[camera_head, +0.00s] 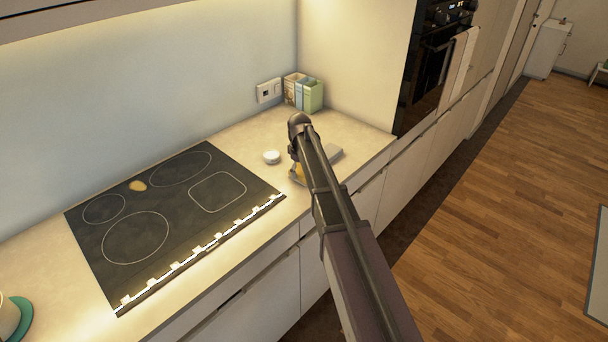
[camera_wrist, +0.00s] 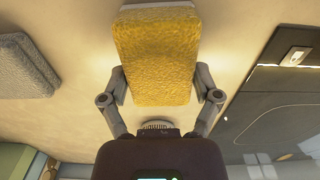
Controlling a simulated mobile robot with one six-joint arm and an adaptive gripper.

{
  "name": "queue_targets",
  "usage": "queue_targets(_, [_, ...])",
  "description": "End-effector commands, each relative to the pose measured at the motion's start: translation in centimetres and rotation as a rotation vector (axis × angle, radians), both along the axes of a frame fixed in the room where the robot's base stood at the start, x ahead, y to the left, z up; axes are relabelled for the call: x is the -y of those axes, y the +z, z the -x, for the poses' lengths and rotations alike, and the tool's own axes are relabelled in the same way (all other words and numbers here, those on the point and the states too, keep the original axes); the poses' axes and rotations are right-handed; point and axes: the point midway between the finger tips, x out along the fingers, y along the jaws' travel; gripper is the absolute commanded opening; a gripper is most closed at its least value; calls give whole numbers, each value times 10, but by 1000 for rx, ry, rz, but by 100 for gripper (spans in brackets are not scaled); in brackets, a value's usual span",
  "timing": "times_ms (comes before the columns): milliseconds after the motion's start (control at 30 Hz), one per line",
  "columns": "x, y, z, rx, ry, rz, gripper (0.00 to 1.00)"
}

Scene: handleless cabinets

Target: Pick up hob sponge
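A yellow sponge (camera_wrist: 157,55) with a rough surface fills the upper middle of the wrist view. My gripper (camera_wrist: 161,85) has one finger against each long side of it, with no clear gap, and looks shut on it. A pale strip shows at the sponge's far end. In the head view a small part of the yellow sponge (camera_head: 298,172) shows beside my gripper (camera_head: 298,160), above the counter right of the hob. My arm hides the rest. The height above the counter is hard to tell.
The black hob (camera_head: 165,210) lies to the left, with a small yellowish thing (camera_head: 138,185) on it. A white round item (camera_head: 271,157) stands near the gripper. A grey block (camera_head: 333,153) lies to the right. Several boxes (camera_head: 304,92) stand by the wall.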

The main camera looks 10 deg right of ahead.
Motion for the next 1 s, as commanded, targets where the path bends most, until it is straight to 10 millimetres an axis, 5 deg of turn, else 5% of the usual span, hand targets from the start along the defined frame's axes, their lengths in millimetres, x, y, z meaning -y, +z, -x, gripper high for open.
queue_targets(567, [0, 3, 0, 1, 1, 1, 54])
queue_targets(1000, [-1, 33, 0, 1, 1, 1, 54])
